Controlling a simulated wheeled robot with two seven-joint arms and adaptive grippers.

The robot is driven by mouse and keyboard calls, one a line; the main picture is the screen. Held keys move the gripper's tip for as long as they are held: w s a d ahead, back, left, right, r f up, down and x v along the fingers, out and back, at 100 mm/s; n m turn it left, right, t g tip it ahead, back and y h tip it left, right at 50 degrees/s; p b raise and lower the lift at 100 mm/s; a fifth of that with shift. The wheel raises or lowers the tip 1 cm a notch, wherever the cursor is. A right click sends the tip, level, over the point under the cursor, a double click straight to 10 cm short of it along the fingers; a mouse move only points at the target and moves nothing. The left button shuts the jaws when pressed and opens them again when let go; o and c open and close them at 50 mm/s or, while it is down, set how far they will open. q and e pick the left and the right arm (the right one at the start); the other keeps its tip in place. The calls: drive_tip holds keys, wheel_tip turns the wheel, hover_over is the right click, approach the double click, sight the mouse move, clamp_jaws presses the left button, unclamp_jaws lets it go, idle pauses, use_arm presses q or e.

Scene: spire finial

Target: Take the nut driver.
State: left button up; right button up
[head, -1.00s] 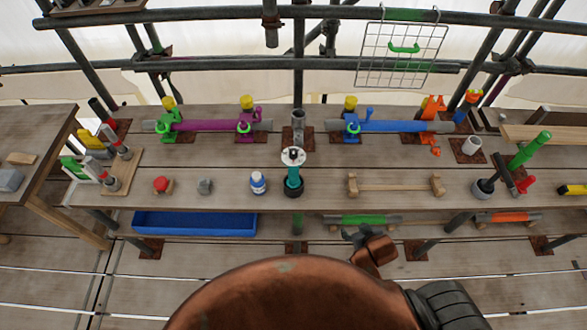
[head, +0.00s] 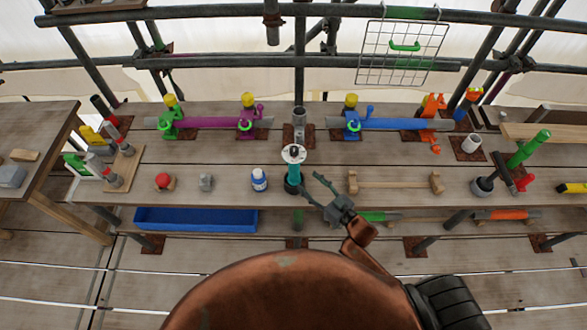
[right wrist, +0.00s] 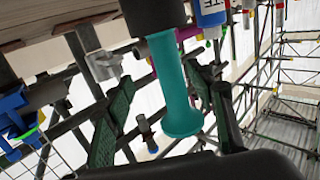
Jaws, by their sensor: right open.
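A teal flared handle with a black collar, which looks like the nut driver (head: 293,175), stands upright near the front edge of the bench, at the middle of the head view. A white disc with a dark centre shows at its top. In the right wrist view the teal handle (right wrist: 182,95) appears large and between the fingers, with no clear contact. My right gripper (head: 309,184) is open and empty, just right of the handle with its fingers pointing at it. My left gripper is not in view.
A wooden bar (head: 394,183) lies to the right. An upright grey tube (head: 299,125) rises behind. A blue tray (head: 195,220) is below the bench.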

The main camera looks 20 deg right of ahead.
sight(298, 174)
drive_tip(key=shift+a+r+y, duration=0.15)
drive_tip(key=shift+a+y, duration=0.15)
drive_tip(key=shift+a, duration=0.05)
drive_tip(key=shift+w+a+r+n, duration=0.1)
drive_tip(key=shift+w+a+n, duration=0.1)
drive_tip(key=shift+n, duration=0.1)
drive_tip(key=p+x, duration=0.1)
drive_tip(key=x, duration=0.6)
drive_tip(key=shift+a+r, duration=0.1)
drive_tip(key=shift+c, duration=0.4)
clamp_jaws()
drive_tip(key=shift+w+r, duration=0.1)
drive_tip(key=shift+r, duration=0.1)
